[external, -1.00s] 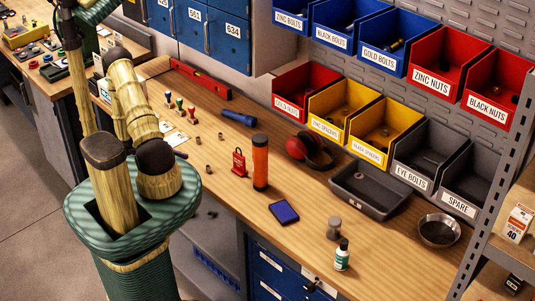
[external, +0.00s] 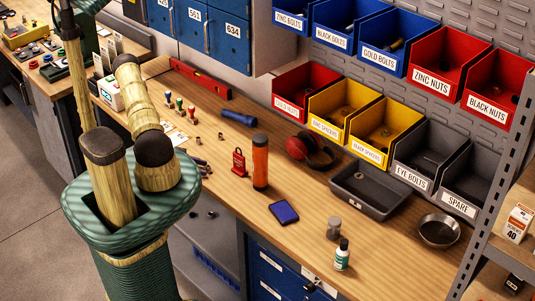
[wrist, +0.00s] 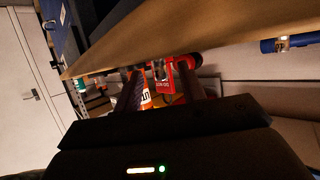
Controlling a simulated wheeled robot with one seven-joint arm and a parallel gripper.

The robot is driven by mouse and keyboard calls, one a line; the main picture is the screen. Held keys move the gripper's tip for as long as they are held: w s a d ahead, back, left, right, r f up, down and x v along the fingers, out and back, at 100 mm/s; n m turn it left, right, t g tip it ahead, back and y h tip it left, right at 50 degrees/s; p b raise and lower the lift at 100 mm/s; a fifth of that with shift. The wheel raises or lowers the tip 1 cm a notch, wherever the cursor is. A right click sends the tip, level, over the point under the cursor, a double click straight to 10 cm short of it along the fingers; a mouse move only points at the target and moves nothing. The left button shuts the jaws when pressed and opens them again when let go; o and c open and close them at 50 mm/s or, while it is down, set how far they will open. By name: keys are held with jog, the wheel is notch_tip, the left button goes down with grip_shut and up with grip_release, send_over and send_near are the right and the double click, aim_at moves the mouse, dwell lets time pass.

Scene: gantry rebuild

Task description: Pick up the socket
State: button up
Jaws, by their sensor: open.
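Two small brownish cylinders, one near the arm (external: 198,141) and one further right (external: 220,136), stand on the workbench (external: 330,235) in the external view. Either could be the socket; I cannot tell which. The red padlock (wrist: 160,74) and the orange cylinder (wrist: 146,95) appear beyond the fingers.
On the bench stand the red padlock (external: 239,162), orange cylinder (external: 260,162), blue flashlight (external: 238,117), several stamps (external: 180,104) and a grey tray (external: 369,190). Labelled bins line the back. The front middle of the bench is mostly clear around the blue box (external: 284,212).

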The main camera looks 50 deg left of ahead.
jog(key=shift+w+d+f, duration=0.2)
jog(key=shift+w+d, duration=0.1)
jog(key=shift+w, duration=0.05)
jog(key=shift+c, duration=0.4)
grip_shut()
